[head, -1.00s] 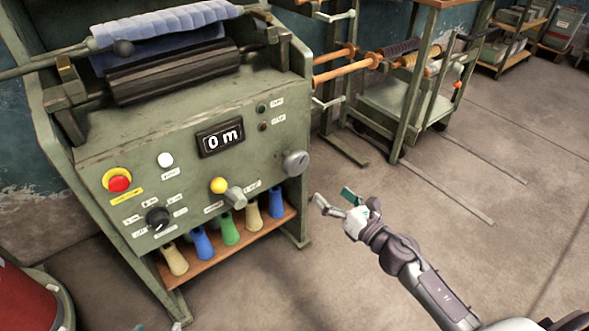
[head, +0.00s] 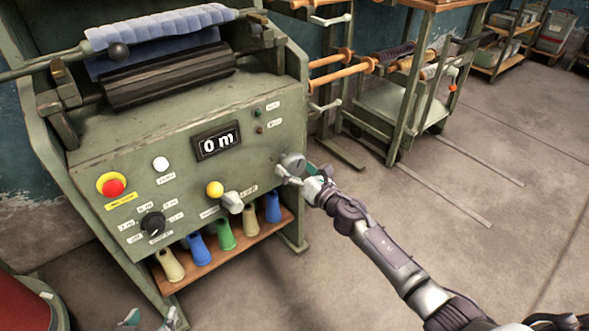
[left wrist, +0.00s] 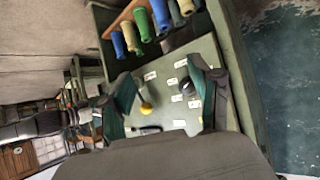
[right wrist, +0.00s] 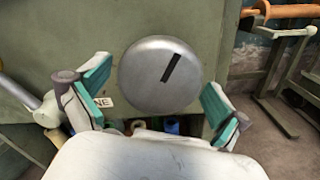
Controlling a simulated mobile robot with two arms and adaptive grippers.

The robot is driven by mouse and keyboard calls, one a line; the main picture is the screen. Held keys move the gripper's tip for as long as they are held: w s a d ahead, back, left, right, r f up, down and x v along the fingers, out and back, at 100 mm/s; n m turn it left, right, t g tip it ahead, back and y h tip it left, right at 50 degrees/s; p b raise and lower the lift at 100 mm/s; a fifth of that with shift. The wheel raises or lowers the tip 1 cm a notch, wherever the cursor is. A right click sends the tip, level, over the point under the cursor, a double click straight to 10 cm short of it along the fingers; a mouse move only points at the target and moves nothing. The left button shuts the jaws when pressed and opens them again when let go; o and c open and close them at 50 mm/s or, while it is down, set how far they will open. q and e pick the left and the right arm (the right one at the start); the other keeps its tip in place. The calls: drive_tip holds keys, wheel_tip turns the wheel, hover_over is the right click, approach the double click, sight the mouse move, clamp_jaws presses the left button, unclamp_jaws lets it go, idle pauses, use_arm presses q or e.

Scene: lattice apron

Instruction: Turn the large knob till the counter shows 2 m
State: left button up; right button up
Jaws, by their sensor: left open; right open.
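The large grey knob (head: 293,162) sits on the right end of the green machine's front panel. It fills the middle of the right wrist view (right wrist: 160,75), with a dark slanted mark on its face. My right gripper (head: 303,176) is at the knob. In the right wrist view its teal fingertips (right wrist: 152,85) stand open on either side of the knob, with gaps showing. The counter (head: 217,141) reads "0 m". My left gripper (head: 148,320) is low at the bottom edge of the head view. The left wrist view shows its fingers (left wrist: 160,92) open and empty, facing the panel.
The panel also has a red button (head: 113,187), a white button (head: 161,163), a yellow-balled lever (head: 215,189) and a small black knob (head: 153,223). Cones stand on a shelf (head: 210,262) below. A cart (head: 395,105) stands behind right. Floor at right is clear.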

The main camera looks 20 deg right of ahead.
drive_tip(key=c, duration=1)
drive_tip(key=shift+o, duration=0.2)
